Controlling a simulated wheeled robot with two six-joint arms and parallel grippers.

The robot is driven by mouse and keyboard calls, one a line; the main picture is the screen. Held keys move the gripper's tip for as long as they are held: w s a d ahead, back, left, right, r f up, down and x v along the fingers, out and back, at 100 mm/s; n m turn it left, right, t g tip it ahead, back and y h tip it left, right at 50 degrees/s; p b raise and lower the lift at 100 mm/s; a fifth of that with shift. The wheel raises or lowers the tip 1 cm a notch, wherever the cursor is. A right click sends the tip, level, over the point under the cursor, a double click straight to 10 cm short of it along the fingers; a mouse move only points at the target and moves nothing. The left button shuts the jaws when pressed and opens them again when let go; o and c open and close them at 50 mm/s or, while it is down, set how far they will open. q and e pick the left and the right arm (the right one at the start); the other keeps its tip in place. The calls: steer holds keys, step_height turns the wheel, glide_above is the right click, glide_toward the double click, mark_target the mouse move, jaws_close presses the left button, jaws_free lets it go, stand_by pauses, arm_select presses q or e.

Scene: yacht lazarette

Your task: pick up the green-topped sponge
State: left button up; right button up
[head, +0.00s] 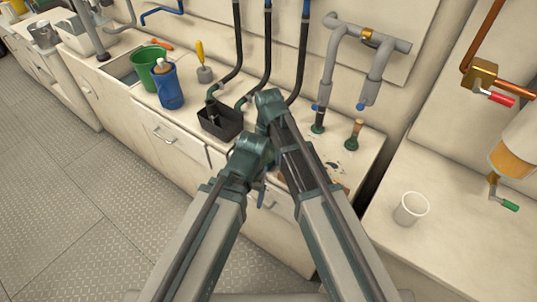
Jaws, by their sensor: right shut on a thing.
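I cannot make out the green-topped sponge anywhere in the head view. My two arms cross the middle of the picture and hide part of the counter. My right gripper (261,193) shows only as a small dark green part between the arms, low in front of the cabinet. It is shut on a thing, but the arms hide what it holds. My left gripper is not visible; only its arm shows.
A black tray (220,130), blue jug (170,92), green bucket (148,62) and yellow-handled tool (203,65) stand on the left counter (190,125). Hoses and pipes rise behind. A white cup (411,208) stands on the right counter (465,235), with clear room around it.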

mark_target(269, 153)
step_height(269, 153, up, 10)
steer(key=p, duration=1)
